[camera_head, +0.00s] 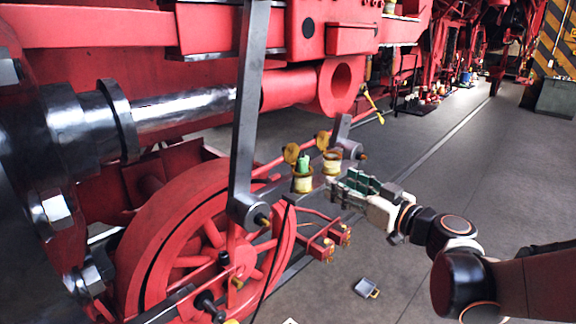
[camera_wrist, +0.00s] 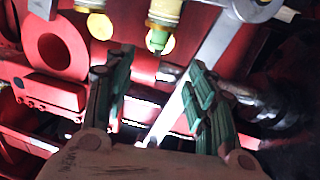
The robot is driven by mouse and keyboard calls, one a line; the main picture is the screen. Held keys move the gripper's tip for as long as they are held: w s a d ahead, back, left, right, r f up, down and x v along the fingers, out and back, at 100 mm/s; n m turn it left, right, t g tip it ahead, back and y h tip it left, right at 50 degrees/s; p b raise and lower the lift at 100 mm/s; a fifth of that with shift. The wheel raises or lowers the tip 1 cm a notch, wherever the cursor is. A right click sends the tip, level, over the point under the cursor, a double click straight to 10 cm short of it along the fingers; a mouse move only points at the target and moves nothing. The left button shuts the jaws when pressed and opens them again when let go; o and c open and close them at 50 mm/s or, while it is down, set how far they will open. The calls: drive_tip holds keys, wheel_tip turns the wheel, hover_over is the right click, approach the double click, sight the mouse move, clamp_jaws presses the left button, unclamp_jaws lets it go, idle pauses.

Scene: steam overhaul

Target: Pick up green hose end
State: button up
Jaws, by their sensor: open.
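The green hose end (camera_head: 304,161) stands upright in a yellowish brass fitting, left of my gripper (camera_head: 348,186) in the head view. The lower part of the hose end is hidden in the fitting.
A second yellowish fitting (camera_head: 332,163) stands between the hose end and my gripper. A grey steel rod (camera_head: 246,110) hangs just left of the hose end, above a red wheel (camera_head: 190,235). A small grey object (camera_head: 366,288) lies on the open floor.

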sight(307, 162)
drive_tip(key=x, duration=0.9)
drive_tip(key=b+x, duration=0.1)
drive_tip(key=x, duration=0.4)
drive_tip(key=shift+w+r, duration=0.1)
drive_tip(key=shift+r, duration=0.2)
drive_tip(key=shift+d, duration=0.1)
clamp_jaws()
